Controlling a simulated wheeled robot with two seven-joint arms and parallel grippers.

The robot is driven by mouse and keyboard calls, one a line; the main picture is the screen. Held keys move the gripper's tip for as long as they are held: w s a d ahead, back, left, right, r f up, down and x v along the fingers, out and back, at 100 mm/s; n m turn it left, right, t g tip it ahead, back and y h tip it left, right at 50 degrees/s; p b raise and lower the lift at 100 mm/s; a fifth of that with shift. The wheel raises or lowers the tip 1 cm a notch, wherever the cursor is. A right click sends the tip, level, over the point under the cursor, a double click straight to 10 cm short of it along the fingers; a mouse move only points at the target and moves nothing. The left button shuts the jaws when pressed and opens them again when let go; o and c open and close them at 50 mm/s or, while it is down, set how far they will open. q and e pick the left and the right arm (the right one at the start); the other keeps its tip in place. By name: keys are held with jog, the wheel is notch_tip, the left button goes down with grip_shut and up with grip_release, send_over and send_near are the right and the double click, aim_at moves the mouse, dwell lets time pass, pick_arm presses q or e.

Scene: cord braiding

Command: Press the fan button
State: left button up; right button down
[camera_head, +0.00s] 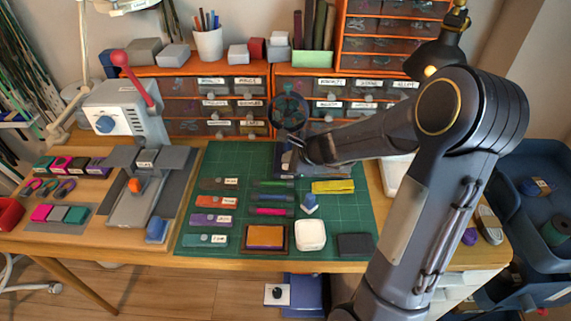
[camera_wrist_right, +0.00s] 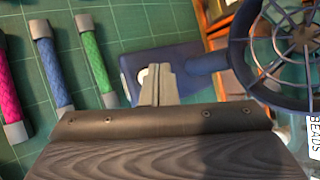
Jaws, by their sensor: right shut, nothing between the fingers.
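The small blue desk fan (camera_head: 289,110) stands at the back of the green mat, its round cage facing forward. Its cage (camera_wrist_right: 284,50) fills the upper right of the right wrist view. Its flat dark blue base (camera_wrist_right: 188,58) lies behind my fingertips there. A pale round button (camera_wrist_right: 142,76) shows on the base, partly hidden behind the fingers. My right gripper (camera_head: 290,148) reaches in from the right over the base. In the right wrist view, its fingers (camera_wrist_right: 160,83) are shut and empty, just beside the button; contact cannot be told. My left gripper is out of view.
Pink, blue and green cords (camera_wrist_right: 94,58) lie on the green mat (camera_head: 340,215) left of the fan base. A yellow item (camera_head: 333,187) lies nearby. Orange drawer units (camera_head: 215,105) stand behind. A grey press with a red lever (camera_head: 125,108) stands at left.

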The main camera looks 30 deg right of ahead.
notch_tip(320, 180, up, 6)
jog(key=p, duration=0.5)
jog(key=shift+f, duration=0.15)
jog(key=s+a+r+n+y+p, duration=0.3)
jog(key=s+a+r+n+y, duration=0.1)
jog(key=s+a+r+n, duration=0.85)
jog(key=s+n+g+h+p, duration=0.1)
jog(key=s+n+g+p, duration=0.1)
jog(key=s+n, duration=0.9)
jog(key=s+g, duration=0.1)
jog(key=s, duration=0.3)
jog(key=shift+s+d+r+h, duration=0.2)
jog(key=shift+d+h, duration=0.1)
jog(key=shift+h, duration=0.1)
